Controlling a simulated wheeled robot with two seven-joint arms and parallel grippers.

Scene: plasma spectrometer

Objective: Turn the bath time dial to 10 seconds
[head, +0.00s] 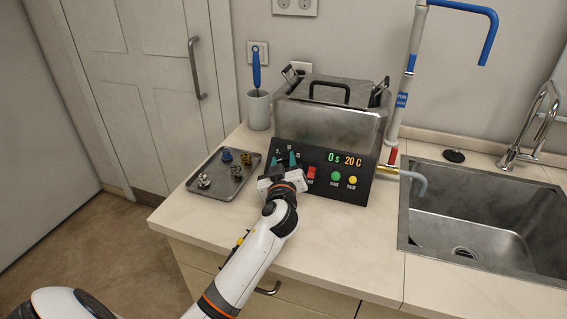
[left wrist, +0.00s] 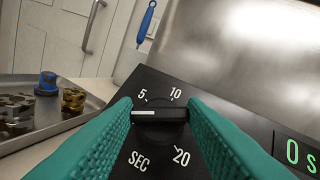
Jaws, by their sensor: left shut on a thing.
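The bath time dial (left wrist: 160,114) is a black knob with a white pointer line on a black panel. In the left wrist view its line points left, below the 5 mark; 10 is at the top, 20 at the lower right and SEC at the lower left. My left gripper (head: 285,161) has teal fingers, and in the left wrist view (left wrist: 159,108) they are shut on the dial from both sides. In the head view the gripper mostly hides the dial. The bath's display (head: 345,160) reads 0 s and 20 C. My right gripper is not in view.
The panel also has a red switch (head: 311,173), a green button (head: 336,176) and a yellow button (head: 353,180). A metal tray (head: 213,190) with several small parts lies left of the bath (head: 330,117). A cup (head: 258,110) stands behind it. A sink (head: 485,215) is at right.

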